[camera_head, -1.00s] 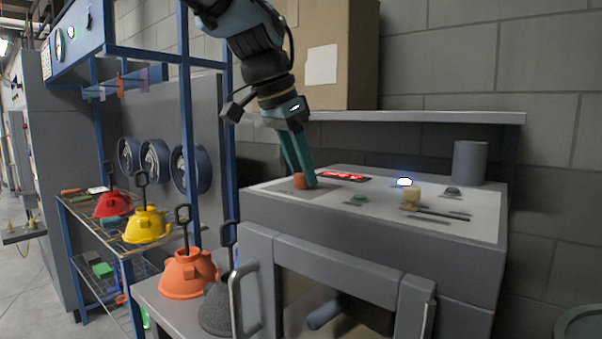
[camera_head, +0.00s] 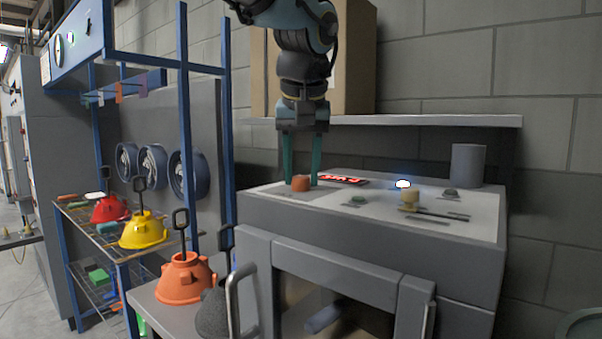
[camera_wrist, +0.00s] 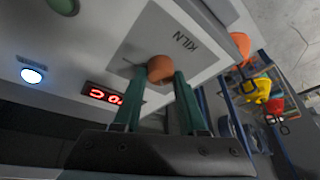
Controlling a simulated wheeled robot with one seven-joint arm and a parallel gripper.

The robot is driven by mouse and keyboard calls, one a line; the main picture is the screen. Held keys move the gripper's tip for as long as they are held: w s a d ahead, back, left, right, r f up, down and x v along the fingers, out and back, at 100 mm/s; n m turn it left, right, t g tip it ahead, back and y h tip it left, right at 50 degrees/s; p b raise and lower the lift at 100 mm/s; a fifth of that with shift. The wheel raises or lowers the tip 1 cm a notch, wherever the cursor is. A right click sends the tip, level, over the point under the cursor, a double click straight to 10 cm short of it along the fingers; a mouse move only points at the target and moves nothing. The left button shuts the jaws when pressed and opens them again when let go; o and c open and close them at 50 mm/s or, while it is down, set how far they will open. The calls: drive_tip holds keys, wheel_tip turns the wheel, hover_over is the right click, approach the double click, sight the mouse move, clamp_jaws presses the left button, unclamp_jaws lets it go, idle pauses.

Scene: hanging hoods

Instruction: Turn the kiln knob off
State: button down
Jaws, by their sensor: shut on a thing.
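The orange-brown kiln knob (camera_head: 301,184) stands on the grey panel on top of the kiln cabinet (camera_head: 370,222). In the wrist view the knob (camera_wrist: 160,68) is beside the printed word KILN. My gripper (camera_head: 300,177) points down over the panel, with one teal finger on each side of the knob. It is shut on the knob; the fingers also show in the wrist view (camera_wrist: 154,82). A small pointer or mark beside the knob is too unclear to read its setting.
A red digital display (camera_head: 343,180) is just right of the knob. A lit white button (camera_head: 403,184), a green button (camera_head: 358,200) and a tan knob with a lever (camera_head: 410,198) are further right. A shelf (camera_head: 430,120) runs behind. Hoods, including an orange one (camera_head: 184,280), stand left.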

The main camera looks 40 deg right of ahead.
drive_tip(key=shift+f+n+y, duration=0.1)
drive_tip(key=shift+n+y, duration=0.4)
drive_tip(key=shift+n, duration=0.8)
drive_tip(key=shift+n+t, duration=0.3)
drive_tip(key=shift+c, duration=2.3)
unclamp_jaws()
drive_tip(key=b+v, duration=0.1)
drive_tip(key=v, duration=1)
drive_tip(key=shift+d, duration=0.1)
